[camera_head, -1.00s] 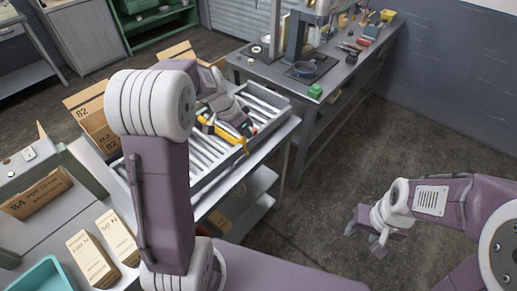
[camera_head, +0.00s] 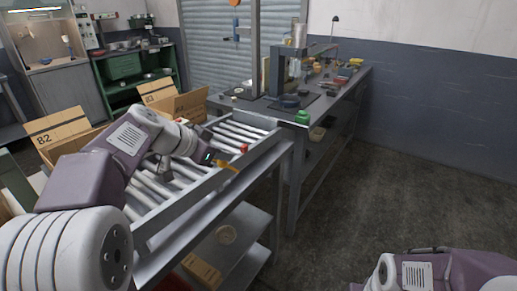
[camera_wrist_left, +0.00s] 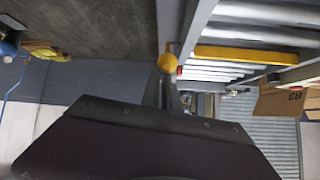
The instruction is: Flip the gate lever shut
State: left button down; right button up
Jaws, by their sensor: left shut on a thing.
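The gate on the roller conveyor is a yellow bar (camera_wrist_left: 245,54) across the rollers in the left wrist view. The lever's round yellow knob (camera_wrist_left: 167,62) sits at the tips of my left gripper (camera_wrist_left: 168,88), which is shut on it. In the head view my left gripper (camera_head: 212,160) is at the conveyor's near side rail, and yellow of the gate lever (camera_head: 229,166) shows just past it. The gripper hides part of the lever. My right arm shows at the lower right of the head view, with its gripper out of the picture.
The roller conveyor (camera_head: 165,228) runs away from me towards a grey workbench (camera_head: 340,92). A small red part (camera_head: 244,148) is on the rail near the lever. Open cardboard boxes (camera_head: 58,132) stand left of the conveyor. The floor (camera_head: 345,210) to the right is clear.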

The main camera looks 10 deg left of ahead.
pick_arm(q)
jog(key=shift+s+f, duration=0.25)
jog(key=shift+f, duration=0.35)
jog(key=r, duration=0.1)
jog(key=r+p, duration=0.1)
jog(key=r, duration=0.1)
jog(key=r+p, duration=0.1)
jog(key=shift+w+d+r, duration=0.2)
jog(key=shift+w+r, duration=0.05)
jog(key=s+a+r, duration=0.3)
jog(key=s, duration=0.3)
jog(key=shift+s, duration=0.35)
